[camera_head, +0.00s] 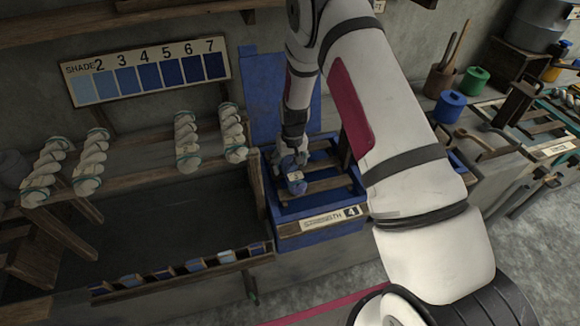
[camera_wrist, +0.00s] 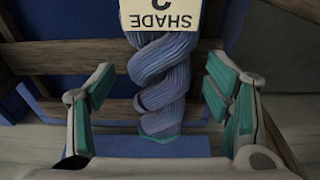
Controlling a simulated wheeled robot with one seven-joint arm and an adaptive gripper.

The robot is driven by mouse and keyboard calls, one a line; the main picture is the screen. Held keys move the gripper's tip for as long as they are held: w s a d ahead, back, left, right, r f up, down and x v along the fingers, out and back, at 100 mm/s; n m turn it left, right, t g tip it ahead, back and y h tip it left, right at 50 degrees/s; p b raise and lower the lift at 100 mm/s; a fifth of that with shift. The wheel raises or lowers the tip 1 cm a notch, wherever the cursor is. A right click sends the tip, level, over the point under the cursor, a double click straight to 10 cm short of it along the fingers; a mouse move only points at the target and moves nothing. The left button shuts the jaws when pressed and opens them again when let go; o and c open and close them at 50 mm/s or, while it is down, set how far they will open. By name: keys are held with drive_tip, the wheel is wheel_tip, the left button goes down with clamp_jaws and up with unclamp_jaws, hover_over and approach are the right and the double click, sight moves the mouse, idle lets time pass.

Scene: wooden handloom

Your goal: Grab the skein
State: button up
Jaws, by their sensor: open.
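A twisted blue skein (camera_wrist: 160,85) stands in the middle of the wrist view, with a cream tag (camera_wrist: 165,15) reading "SHADE" upside down; its number is cut off. Its lower end shows a green band. My gripper (camera_wrist: 161,90) is open, with one green-padded finger on each side of the skein and gaps between the pads and the yarn. In the head view my gripper (camera_head: 291,162) is over the blue wooden box, and the blue skein (camera_head: 297,187) shows just below it, partly hidden by the fingers.
The blue box (camera_head: 318,232) has wooden slats and a front label with a 4. Several white skeins (camera_head: 187,142) hang on rails at left, below a shade board (camera_head: 148,72). A dark trough (camera_head: 160,225) lies left of the box. Pots and tools crowd the right bench.

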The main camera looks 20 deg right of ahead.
drive_tip(key=c, duration=1.3)
drive_tip(key=shift+r, duration=0.1)
drive_tip(key=shift+c, duration=0.3)
